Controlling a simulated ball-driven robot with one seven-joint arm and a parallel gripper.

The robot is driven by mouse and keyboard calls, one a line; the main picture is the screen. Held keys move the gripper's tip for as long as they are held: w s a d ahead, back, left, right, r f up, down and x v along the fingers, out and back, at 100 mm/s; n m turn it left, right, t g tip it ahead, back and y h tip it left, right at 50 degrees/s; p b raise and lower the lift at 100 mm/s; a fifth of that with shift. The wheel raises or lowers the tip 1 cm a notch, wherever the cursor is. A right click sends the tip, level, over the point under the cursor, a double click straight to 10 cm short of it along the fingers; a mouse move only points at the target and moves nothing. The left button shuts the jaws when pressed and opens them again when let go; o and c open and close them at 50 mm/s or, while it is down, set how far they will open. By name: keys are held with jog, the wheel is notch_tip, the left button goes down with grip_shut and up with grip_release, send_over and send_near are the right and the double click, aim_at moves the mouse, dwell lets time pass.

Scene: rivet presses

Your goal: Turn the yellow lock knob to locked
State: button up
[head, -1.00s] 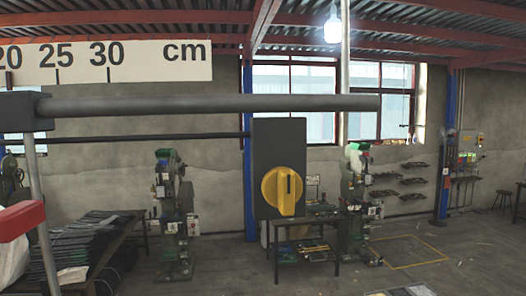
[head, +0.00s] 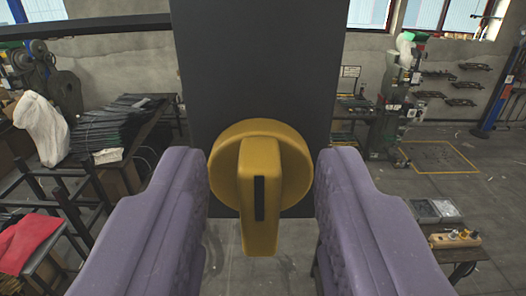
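The yellow lock knob (head: 261,172) is a round disc with a raised bar grip that carries a short black mark. The bar points down, leaning very slightly left. It sits on the front of a dark box (head: 255,60) in the middle of the head view. My gripper (head: 262,180) is open, with one purple finger on each side of the knob. A narrow gap shows between each finger and the disc, so neither appears to touch it.
A dark rod (head: 90,25) runs left from the box. Behind on the left is a table stacked with dark sheets (head: 110,130). A green-topped press (head: 395,90) stands at the back right. A wooden block with knobs (head: 455,238) is at the lower right.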

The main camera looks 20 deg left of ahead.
jog(key=shift+s, duration=0.1)
grip_shut()
jog(key=shift+f+m+b, duration=0.1)
jog(key=shift+m+b, duration=0.25)
jog(key=shift+m, duration=0.05)
jog(key=m+b, duration=0.1)
jog(key=m, duration=0.3)
jog(key=shift+d+b, duration=0.2)
jog(key=shift+b, duration=0.2)
jog(key=m, duration=0.6)
jog(key=m+b, duration=0.1)
jog(key=m, duration=0.2)
jog(key=shift+w+d+f, duration=0.25)
jog(key=shift+f, duration=0.05)
jog(key=shift+f+m, duration=0.2)
jog(key=shift+m, duration=1.8)
jog(key=shift+f, duration=0.1)
